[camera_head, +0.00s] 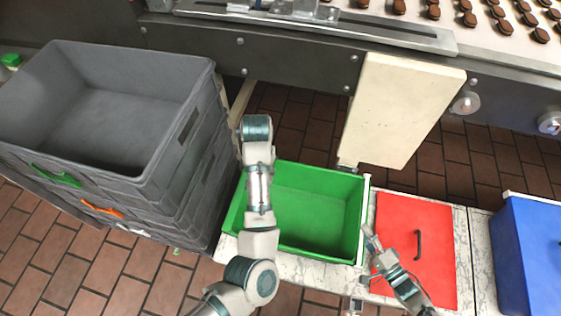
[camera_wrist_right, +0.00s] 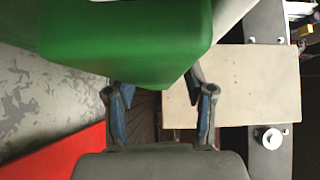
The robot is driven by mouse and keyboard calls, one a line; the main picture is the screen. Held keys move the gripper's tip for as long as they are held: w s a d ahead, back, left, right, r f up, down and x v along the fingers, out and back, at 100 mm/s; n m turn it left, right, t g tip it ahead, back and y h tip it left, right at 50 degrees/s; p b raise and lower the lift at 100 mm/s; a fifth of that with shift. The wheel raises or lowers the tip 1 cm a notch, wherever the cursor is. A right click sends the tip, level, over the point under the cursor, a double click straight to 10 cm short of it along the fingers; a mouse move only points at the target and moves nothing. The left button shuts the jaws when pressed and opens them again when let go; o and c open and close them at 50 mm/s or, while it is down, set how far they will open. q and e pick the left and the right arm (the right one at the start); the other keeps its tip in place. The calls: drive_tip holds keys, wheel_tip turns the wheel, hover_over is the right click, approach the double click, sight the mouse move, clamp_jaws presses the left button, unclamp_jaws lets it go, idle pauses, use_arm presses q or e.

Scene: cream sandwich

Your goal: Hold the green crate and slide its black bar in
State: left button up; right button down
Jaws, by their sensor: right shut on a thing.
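The green crate (camera_head: 310,205) stands open and empty on the marbled counter, and its green wall (camera_wrist_right: 130,40) fills the top of the right wrist view. My right gripper (camera_head: 369,236) is at the crate's right side and is shut on its wall. In the right wrist view its two fingers (camera_wrist_right: 160,100) stand apart, with the crate's lower corner between them. My left arm reaches across the crate's left part and hides some of it; its gripper does not show. I cannot make out the black bar clearly.
Stacked grey crates (camera_head: 190,75) stand at the left. A red lid (camera_head: 400,285) with a black handle lies right of the green crate, and a blue box (camera_head: 530,250) stands further right. A cream panel (camera_head: 400,110) hangs behind, below a conveyor with brown sandwiches.

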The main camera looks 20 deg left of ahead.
drive_tip(key=shift+c, duration=1.3)
unclamp_jaws()
drive_tip(key=shift+s+f, duration=0.15)
drive_tip(key=shift+f, duration=0.4)
use_arm(q)
drive_tip(key=shift+f, duration=0.15)
use_arm(e)
drive_tip(key=shift+r, duration=0.15)
drive_tip(key=shift+r, duration=0.15)
drive_tip(key=shift+d, duration=0.1)
use_arm(q)
wheel_tip(320, 180, up, 4)
drive_tip(key=shift+w+f+p, duration=0.15)
drive_tip(key=shift+f+p, duration=0.1)
drive_tip(key=shift+p, duration=0.5)
use_arm(e)
drive_tip(key=v, duration=0.8)
drive_tip(key=shift+s+d+r, duration=0.15)
drive_tip(key=shift+d, duration=0.15)
drive_tip(key=shift+o, duration=0.2)
